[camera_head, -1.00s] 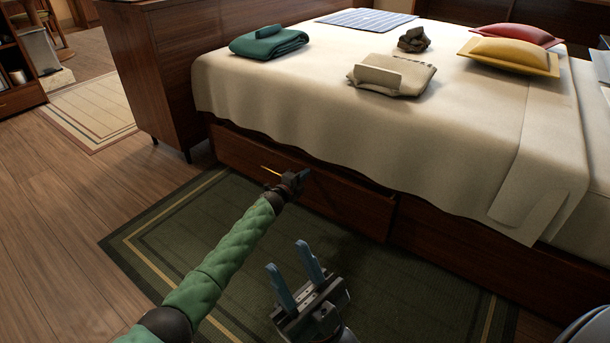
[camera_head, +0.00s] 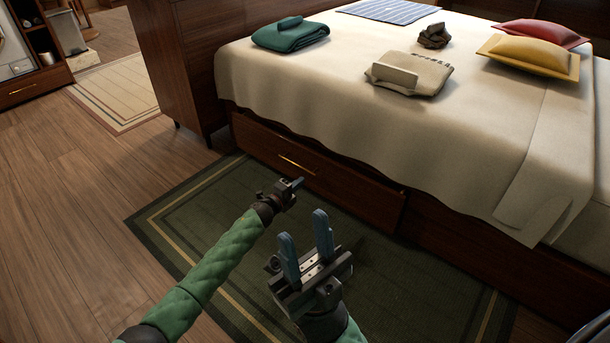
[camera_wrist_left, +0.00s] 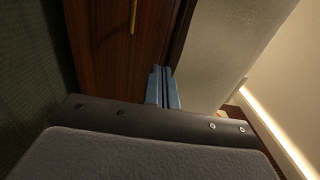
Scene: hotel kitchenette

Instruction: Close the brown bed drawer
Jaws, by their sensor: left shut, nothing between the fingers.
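The brown bed drawer (camera_head: 350,188) is a dark wood front under the bed's sheet, with a thin gold handle (camera_head: 297,165). Its right end appears to stand slightly proud of the bed frame beside it. The left wrist view also shows the drawer front (camera_wrist_left: 108,50) and part of the handle (camera_wrist_left: 133,15). My left gripper (camera_head: 297,184) is shut and empty, in front of the drawer and just below the handle; I cannot tell whether it touches. Its blue fingers (camera_wrist_left: 163,86) lie together in the left wrist view. My right gripper (camera_head: 306,236) is open and empty, lower, above the green rug.
The bed (camera_head: 330,100) carries a green folded cloth (camera_head: 290,36), a beige folded cloth (camera_head: 420,75) and cushions. A wooden cabinet (camera_head: 185,70) stands at its left. The green rug (camera_head: 190,230) covers the floor before the drawer; wood floor at left is clear.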

